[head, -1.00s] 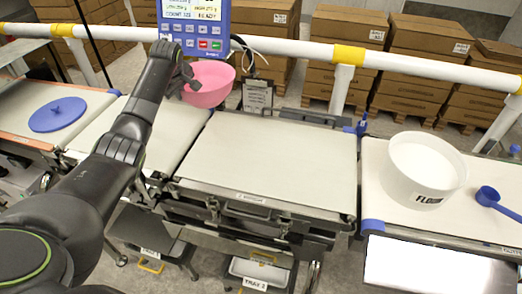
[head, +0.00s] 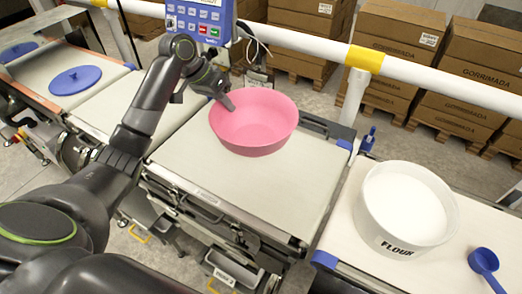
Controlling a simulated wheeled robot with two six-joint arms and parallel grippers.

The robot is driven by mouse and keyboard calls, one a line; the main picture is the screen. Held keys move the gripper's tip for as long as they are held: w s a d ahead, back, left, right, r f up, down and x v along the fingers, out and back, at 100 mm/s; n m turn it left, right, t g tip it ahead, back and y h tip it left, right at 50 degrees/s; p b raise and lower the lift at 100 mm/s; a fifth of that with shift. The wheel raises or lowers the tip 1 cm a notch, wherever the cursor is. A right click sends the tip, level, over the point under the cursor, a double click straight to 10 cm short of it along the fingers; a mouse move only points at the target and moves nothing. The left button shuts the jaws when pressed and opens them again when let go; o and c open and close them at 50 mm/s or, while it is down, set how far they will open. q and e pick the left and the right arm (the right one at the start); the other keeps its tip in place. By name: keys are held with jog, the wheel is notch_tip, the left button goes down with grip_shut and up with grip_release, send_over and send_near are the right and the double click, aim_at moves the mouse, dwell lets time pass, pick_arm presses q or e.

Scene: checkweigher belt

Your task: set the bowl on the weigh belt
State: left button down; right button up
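The pink bowl (head: 256,130) is upright over the rear part of the weigh belt (head: 240,190), the middle white belt. I cannot tell whether its base touches the belt or hangs just above it. My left gripper (head: 226,100) is shut on the bowl's left rim, with a finger showing at the inside of the wall. The finger outside the rim is mostly hidden. My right gripper is not in view.
A white flour tub (head: 405,212) and a blue scoop (head: 485,263) stand on the right belt. A blue lid (head: 75,80) lies on the left belt. The blue control panel (head: 200,18) and white rail (head: 310,45) stand behind. The weigh belt's front is clear.

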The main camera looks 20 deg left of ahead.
aim_at(230, 131)
pick_arm(q)
jog(key=shift+s+d+f, duration=0.15)
jog(key=shift+d+f, duration=0.1)
jog(key=shift+d, duration=0.05)
notch_tip(230, 131, down, 9)
jog(key=shift+r+p, duration=0.15)
jog(key=shift+p, duration=0.55)
jog(key=shift+a+f, duration=0.15)
jog(key=shift+f, duration=0.25)
jog(key=c, duration=1.7)
grip_release()
jog(key=shift+o, duration=0.3)
jog(key=shift+r, duration=0.1)
jog(key=b+v, duration=0.1)
jog(key=v, duration=1.1)
jog(key=shift+b, duration=0.4)
